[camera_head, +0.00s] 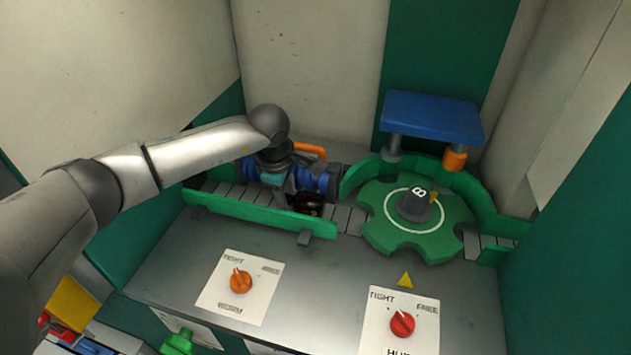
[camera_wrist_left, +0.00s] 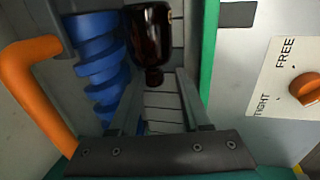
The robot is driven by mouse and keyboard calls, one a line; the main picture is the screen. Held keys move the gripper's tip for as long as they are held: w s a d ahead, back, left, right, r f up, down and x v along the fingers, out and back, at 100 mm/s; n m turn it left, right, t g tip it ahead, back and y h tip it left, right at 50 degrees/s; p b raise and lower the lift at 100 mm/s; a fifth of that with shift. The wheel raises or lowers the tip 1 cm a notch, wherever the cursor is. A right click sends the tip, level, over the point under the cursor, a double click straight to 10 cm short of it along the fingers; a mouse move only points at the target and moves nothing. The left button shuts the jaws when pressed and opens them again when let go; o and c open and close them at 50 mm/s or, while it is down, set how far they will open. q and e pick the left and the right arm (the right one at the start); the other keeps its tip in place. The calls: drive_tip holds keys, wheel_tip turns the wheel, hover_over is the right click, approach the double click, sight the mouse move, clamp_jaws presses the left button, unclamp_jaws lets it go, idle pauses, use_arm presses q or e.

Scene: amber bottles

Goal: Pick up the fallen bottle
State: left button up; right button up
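The fallen bottle (camera_wrist_left: 149,33) is dark amber and lies on the grey slatted conveyor (camera_wrist_left: 165,112), its narrow neck end pointing toward my left gripper in the left wrist view. In the head view only a small dark part of the bottle (camera_head: 308,204) shows, behind the green guide rail. My left gripper (camera_wrist_left: 158,78) is open, with one finger on each side of the neck end in the picture. I cannot tell whether the fingers touch it. In the head view the left gripper (camera_head: 284,193) points down over the conveyor, partly hidden by its wrist. My right gripper is not in view.
A blue screw feeder (camera_wrist_left: 98,62) and an orange bent bar (camera_wrist_left: 30,75) stand close beside the left gripper. The green rail (camera_head: 262,214) borders the conveyor's front. A green star wheel (camera_head: 416,240) stands to the right. Knob panels (camera_head: 240,300) lie in front.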

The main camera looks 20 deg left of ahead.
use_arm(q)
drive_tip(key=shift+x, duration=0.9)
clamp_jaws()
